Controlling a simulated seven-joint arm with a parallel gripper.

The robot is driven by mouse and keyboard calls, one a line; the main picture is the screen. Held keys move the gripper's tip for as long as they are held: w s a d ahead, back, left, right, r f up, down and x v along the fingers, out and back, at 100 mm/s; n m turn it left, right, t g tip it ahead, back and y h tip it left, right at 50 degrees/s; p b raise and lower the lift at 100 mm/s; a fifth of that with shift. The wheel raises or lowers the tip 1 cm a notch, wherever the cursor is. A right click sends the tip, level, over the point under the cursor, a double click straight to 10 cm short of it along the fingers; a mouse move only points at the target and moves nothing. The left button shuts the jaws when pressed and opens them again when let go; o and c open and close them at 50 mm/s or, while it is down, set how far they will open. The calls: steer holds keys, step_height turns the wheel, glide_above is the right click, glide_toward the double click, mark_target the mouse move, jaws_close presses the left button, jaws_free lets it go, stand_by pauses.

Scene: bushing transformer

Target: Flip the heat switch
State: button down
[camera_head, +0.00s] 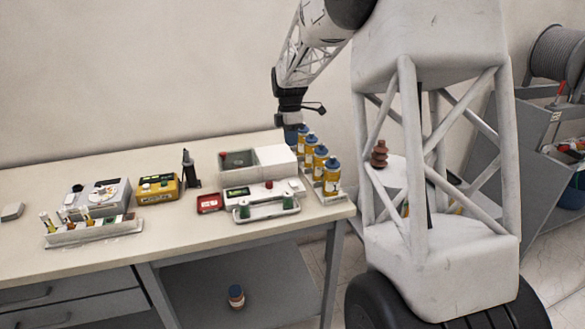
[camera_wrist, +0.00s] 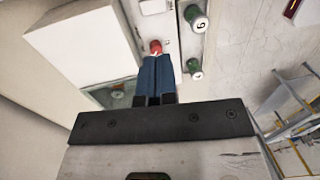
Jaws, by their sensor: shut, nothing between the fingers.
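A red knob-like switch (camera_head: 269,185) sits on top of a white device (camera_head: 262,194) with a small green display, at the right of the bench. In the wrist view the red switch (camera_wrist: 155,46) shows just beyond my blue fingertips. My gripper (camera_head: 291,136) is at the back right of the bench in the head view, pointing down near the bottles. In the wrist view my gripper (camera_wrist: 156,60) has its two blue fingers together and empty. The fingertips overlap the switch's lower edge there; I cannot tell whether they touch it. No label reading heat is legible.
A white box (camera_head: 276,161) with a dark glassy top stands behind the device. Blue-capped yellow bottles (camera_head: 320,158) stand in a row to the right. A red meter (camera_head: 209,203) lies to the left.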

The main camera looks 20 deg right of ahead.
mark_target(292, 183)
steer(key=f, duration=0.4)
steer(key=s+f, duration=0.1)
steer(key=f, duration=0.4)
steer(key=s+f, duration=0.1)
steer(key=f, duration=0.3)
steer(key=shift+f, duration=0.4)
steer(key=shift+s+f+t, duration=0.4)
steer(key=shift+f+t, duration=0.35)
steer(key=shift+t, duration=0.35)
steer(key=shift+s+f, duration=0.25)
steer(key=shift+f, duration=0.15)
steer(key=shift+w+r, duration=0.1)
steer(key=shift+w, duration=0.1)
steer(key=shift+w+r, duration=0.2)
steer(key=shift+w, duration=0.5)
step_height(292, 183, up, 15)
steer(key=shift+s+r, duration=0.2)
steer(key=shift+s, duration=0.15)
stand_by(0.3)
